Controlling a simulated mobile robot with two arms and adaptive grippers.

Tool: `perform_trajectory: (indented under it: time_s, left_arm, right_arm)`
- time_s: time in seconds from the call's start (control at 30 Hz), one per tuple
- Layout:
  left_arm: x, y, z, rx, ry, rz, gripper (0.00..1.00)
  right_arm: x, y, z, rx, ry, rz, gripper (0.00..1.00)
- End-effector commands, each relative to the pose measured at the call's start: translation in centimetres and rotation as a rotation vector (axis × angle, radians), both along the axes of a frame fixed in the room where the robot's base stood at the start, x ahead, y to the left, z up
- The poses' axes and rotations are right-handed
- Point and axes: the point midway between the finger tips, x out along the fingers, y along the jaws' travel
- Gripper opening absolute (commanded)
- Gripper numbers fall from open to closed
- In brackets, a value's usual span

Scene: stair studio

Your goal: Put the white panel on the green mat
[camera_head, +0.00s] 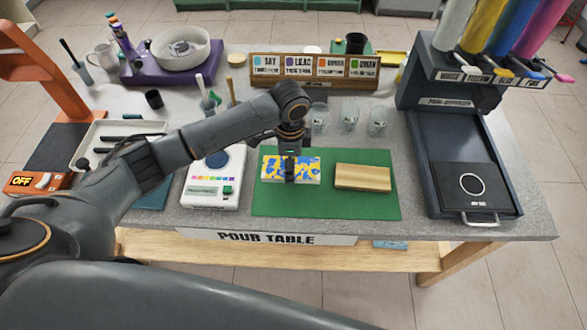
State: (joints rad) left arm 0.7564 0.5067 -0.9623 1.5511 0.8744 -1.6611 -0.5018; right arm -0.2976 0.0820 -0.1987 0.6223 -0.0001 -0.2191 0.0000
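The green mat (325,203) lies at the front middle of the grey table. A flat rectangular panel (308,168) with a blue and yellow pattern and pale edges lies on or just above the mat's left half. No plain white panel shows. My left gripper (290,178) points down over the middle of this panel and hides part of it. The fingers look close together, but I cannot tell whether they grip the panel. A wooden block (362,177) lies on the mat's right half. My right gripper is not in view.
A white device (211,190) with coloured buttons stands left of the mat. A dark tray station (462,150) with bottles above stands right. Clear glasses (349,118) and a labelled wooden rack (314,71) stand behind. The mat's front strip is clear.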

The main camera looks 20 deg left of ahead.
Motion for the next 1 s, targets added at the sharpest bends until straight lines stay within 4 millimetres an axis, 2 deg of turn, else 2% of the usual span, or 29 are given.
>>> perform_trajectory:
  time_s: [0.17,0.3,0.37,0.77,0.8,0.87,1.0]
  left_arm:
    - [0.7,-0.7,-1.1,0.0,0.0,0.0,0.32]
    - [0.6,-0.5,-3.3,0.002,0.002,0.001,0.32]
    - [0.6,-0.5,-3.7,0.0,-0.001,0.0,0.32]
    - [0.6,-0.5,-4.3,0.0,-0.001,0.0,0.32]
    - [0.6,-0.5,-4.3,0.001,-0.002,0.0,0.75]
    - [0.6,-0.5,-4.3,0.0,-0.001,0.0,0.88]
    - [0.6,-0.5,-4.3,0.0,-0.001,0.0,0.9]
  right_arm:
    - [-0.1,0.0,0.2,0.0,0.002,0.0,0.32]
    - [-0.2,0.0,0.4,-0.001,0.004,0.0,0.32]
    - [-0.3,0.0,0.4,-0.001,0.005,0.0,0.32]
    - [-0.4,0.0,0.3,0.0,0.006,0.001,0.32]
    - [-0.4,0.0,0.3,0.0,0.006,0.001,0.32]
    - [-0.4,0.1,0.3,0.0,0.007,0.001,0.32]
    - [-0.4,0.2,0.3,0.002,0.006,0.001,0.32]
